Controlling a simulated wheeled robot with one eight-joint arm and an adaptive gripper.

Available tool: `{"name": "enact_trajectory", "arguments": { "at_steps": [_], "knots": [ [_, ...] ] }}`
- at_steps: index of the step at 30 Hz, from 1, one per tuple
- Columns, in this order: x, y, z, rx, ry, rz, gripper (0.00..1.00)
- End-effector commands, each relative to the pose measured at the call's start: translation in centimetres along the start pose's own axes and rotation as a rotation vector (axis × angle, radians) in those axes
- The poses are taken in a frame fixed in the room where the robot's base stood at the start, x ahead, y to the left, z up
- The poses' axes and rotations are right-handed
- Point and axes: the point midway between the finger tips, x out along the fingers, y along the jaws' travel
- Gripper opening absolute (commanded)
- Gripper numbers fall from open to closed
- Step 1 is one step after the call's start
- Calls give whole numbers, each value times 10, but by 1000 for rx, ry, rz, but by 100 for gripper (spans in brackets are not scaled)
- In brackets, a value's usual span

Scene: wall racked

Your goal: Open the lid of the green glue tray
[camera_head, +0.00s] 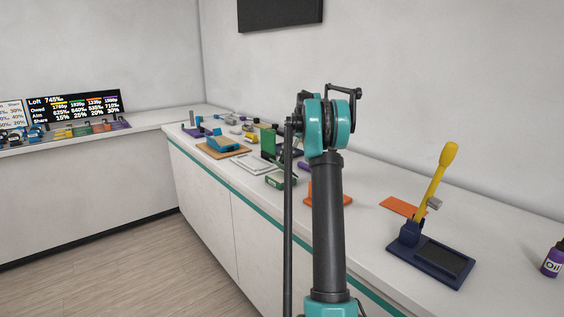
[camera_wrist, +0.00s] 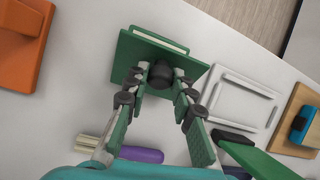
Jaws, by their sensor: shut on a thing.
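The green glue tray (camera_wrist: 160,38) lies below my gripper in the wrist view, with its pale-edged rim showing past the top edge of its green lid (camera_wrist: 130,55). A dark round knob (camera_wrist: 161,73) stands on the lid. My gripper (camera_wrist: 158,78) is shut on this knob, one finger at each side. Whether the lid is raised at all is hard to tell. In the head view the tray (camera_head: 280,181) is small on the counter, partly hidden by my arm, and my gripper is hidden there.
An orange block (camera_wrist: 18,45) is left of the tray and a white frame (camera_wrist: 243,105) right of it. A tall green panel (camera_head: 268,143) stands nearer the wall. A purple item (camera_wrist: 141,154) lies close below. A navy stand with yellow lever (camera_head: 432,262) is at right.

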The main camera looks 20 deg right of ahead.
Motion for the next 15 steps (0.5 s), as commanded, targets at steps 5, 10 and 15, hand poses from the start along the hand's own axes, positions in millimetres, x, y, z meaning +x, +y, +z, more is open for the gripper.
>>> {"name": "enact_trajectory", "arguments": {
  "at_steps": [5, 10, 15],
  "knots": [
    [-6, 1, -10, 10, -120, -25, 0],
    [-10, 2, -16, 17, -201, -40, 0],
    [-11, 2, -19, 21, -247, -48, 0]
  ]
}}
